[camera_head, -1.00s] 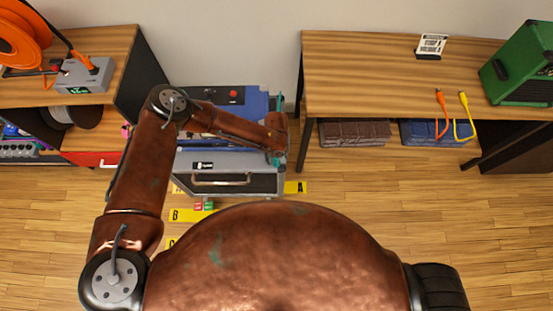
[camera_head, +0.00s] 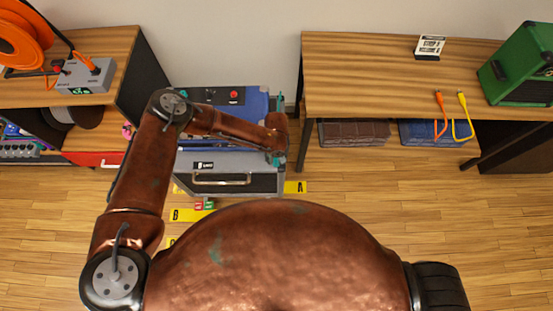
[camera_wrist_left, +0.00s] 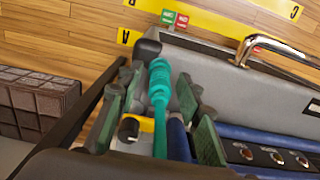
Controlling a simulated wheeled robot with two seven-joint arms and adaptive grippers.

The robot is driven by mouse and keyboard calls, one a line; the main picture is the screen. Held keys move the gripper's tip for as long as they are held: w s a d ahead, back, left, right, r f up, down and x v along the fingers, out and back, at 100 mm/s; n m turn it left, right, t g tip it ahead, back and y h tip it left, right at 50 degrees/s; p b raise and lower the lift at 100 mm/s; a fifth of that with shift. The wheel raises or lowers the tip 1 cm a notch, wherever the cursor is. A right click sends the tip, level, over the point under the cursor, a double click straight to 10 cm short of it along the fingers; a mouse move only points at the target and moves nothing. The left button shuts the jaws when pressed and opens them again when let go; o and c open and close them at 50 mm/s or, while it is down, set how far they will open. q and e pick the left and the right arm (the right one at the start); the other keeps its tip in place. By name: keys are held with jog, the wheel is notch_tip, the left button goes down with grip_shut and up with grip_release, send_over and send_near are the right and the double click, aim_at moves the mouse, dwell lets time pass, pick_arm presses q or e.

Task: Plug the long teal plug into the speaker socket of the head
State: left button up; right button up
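The head is the blue and grey box (camera_head: 262,102) on the floor between the two benches; its grey front with a metal handle also shows in the wrist view (camera_wrist_left: 225,85). A teal plug (camera_wrist_left: 159,85) with a teal lead lies between the dark green fingers of my left gripper (camera_wrist_left: 158,112). Gaps show on both sides, so the fingers look open around it. In the head view this gripper (camera_head: 277,153) is at the head's right side, its fingers small and partly hidden. I cannot make out which socket is the speaker socket. My right gripper is out of view.
A yellow and black piece (camera_wrist_left: 130,128) sits close beside the teal lead. The right bench (camera_head: 360,75) holds orange (camera_head: 441,112) and yellow (camera_head: 466,112) cables and a green amp (camera_head: 520,68). A grey box (camera_head: 85,76) stands on the left bench. Lettered yellow strips (camera_head: 186,215) mark the floor.

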pick_arm(q)
jog(key=shift+p, duration=0.3)
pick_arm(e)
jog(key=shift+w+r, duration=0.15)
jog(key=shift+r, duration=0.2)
pick_arm(q)
jog(key=shift+c, duration=0.3)
grip_shut()
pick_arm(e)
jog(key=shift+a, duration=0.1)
pick_arm(q)
jog(key=shift+r, duration=0.15)
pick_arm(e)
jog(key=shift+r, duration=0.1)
